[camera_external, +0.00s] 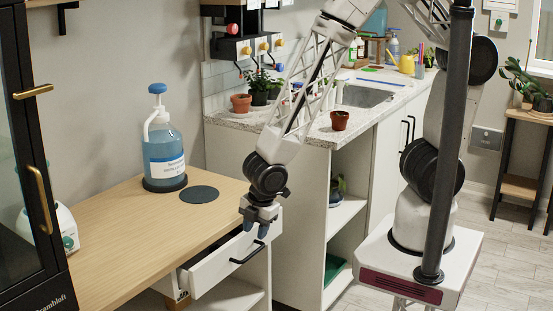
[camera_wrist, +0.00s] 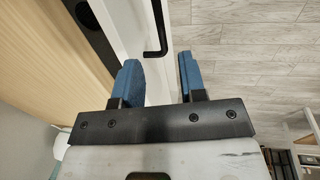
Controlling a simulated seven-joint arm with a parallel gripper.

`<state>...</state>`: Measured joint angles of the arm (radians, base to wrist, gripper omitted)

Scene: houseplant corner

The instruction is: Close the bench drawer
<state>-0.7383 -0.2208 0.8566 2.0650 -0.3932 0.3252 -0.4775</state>
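The bench drawer (camera_external: 214,269) is pulled part way out from under the wooden bench top (camera_external: 120,232). It has a white front and a black bar handle (camera_external: 248,255). My gripper (camera_external: 255,229) points down over the far end of the drawer in the external view. In the wrist view, my gripper's (camera_wrist: 160,72) two blue fingers stand apart with nothing between them. The black handle (camera_wrist: 157,30) shows ahead of the fingers there, and part of the white drawer front lies below them. I cannot tell whether a finger touches the drawer.
A blue-liquid pump bottle (camera_external: 163,145) and a dark round mat (camera_external: 199,194) are on the bench. A dark glass-door cabinet (camera_external: 32,170) stands at the left. A white counter unit (camera_external: 300,200) with plants is behind my gripper. Floor is clear in front of the drawer.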

